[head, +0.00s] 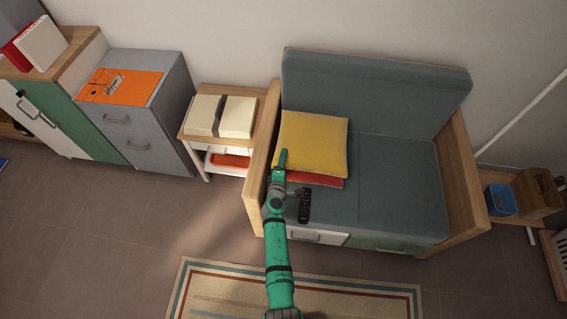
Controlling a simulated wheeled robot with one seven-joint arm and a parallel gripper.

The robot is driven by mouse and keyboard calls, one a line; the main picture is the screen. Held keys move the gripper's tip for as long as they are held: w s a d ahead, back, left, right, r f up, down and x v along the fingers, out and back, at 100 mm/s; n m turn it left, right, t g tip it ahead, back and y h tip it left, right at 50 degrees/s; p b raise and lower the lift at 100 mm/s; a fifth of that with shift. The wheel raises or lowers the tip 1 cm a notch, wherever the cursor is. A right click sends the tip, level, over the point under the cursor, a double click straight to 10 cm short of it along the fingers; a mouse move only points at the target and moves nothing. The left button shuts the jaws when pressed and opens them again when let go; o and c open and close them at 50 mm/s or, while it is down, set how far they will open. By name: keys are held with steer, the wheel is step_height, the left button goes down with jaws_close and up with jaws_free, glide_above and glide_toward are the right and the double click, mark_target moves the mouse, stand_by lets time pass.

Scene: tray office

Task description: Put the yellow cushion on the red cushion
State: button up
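The yellow cushion (313,142) is on the left seat of the grey-green sofa. The red cushion (318,181) is beneath it; only a strip shows along the front, and the rest is hidden. The yellow cushion looks slightly tilted, leaning toward the backrest. My gripper (282,158) is at the left front corner of the yellow cushion, overlapping it in the head view. I cannot tell whether it touches the cushion or whether its fingers are open or shut.
A black remote (304,205) lies on the seat's front, right of my gripper. Wooden armrests (461,180) bound the sofa. A side table (261,106) with books (238,117) stands left. The right seat (400,185) is clear. A striped rug (375,297) lies in front.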

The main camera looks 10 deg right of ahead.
steer(key=shift+s+f, duration=0.1)
steer(key=shift+f, duration=0.05)
steer(key=o, duration=1.4)
steer(key=shift+s, duration=0.15)
steer(key=s+a+r+m+y, duration=0.1)
steer(key=s+a+r+m, duration=0.15)
steer(key=s, duration=0.85)
steer(key=s+a+r+m+y, duration=0.1)
steer(key=s+a+r+m, duration=0.15)
steer(key=s, duration=0.75)
steer(key=s+a+r+m+y, duration=0.15)
steer(key=s+a, duration=0.25)
steer(key=s, duration=0.7)
steer(key=s+r+m, duration=0.3)
steer(key=s+r, duration=0.2)
steer(key=r, duration=0.1)
steer(key=s+r+m+t, duration=0.1)
steer(key=s+r+m, duration=0.1)
steer(key=s+r, duration=0.4)
steer(key=s+d+r+m, duration=0.1)
steer(key=s+r+m, duration=0.2)
steer(key=s+r, duration=0.3)
steer(key=shift+r+m+t+y, duration=0.25)
steer(key=shift+r+m+t, duration=0.1)
steer(key=shift+r, duration=0.6)
